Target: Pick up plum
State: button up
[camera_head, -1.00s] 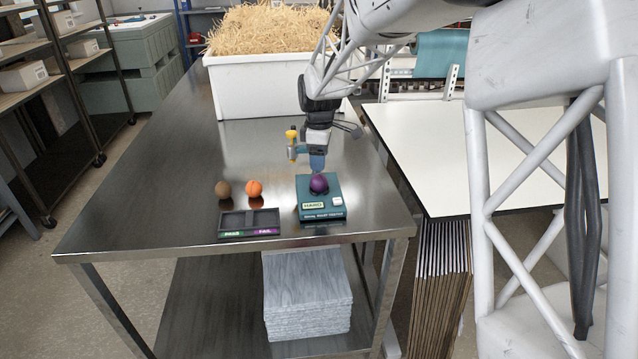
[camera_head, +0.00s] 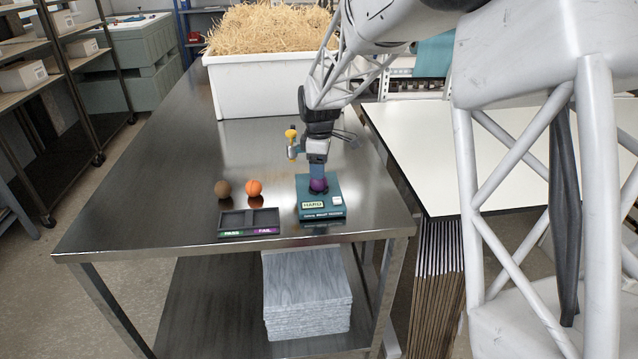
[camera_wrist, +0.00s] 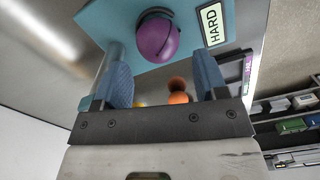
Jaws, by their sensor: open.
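The purple plum (camera_head: 319,184) sits on a teal tester box (camera_head: 333,209) whose display reads HARD. My gripper (camera_head: 318,176) is right above the plum and hides its upper part in the head view. In the wrist view the plum (camera_wrist: 157,38) lies just beyond the two blue fingers (camera_wrist: 163,72), roughly between their lines, in a dark round holder. The fingers stand apart with nothing held between them. I cannot tell whether either finger touches the plum.
A brown round fruit (camera_head: 222,189) and an orange one (camera_head: 254,187) lie left of the tester. A dark tray (camera_head: 236,219) marked PASS and FAIL stands in front of them. A white bin of straw (camera_head: 262,85) is at the back. The table's left side is clear.

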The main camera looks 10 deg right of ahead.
jog(key=shift+w+f, duration=0.15)
jog(key=shift+f, duration=2.3)
jog(key=c, duration=0.8)
jog(key=shift+r, duration=0.1)
jog(key=shift+r, duration=0.7)
notch_tip(320, 180, up, 2)
jog(key=shift+r, duration=0.15)
jog(key=s, duration=0.5)
jog(key=s+d, duration=0.1)
jog(key=s, duration=0.4)
jog(key=s+r, duration=0.1)
jog(key=s, duration=0.5)
jog(key=shift+d, duration=0.35)
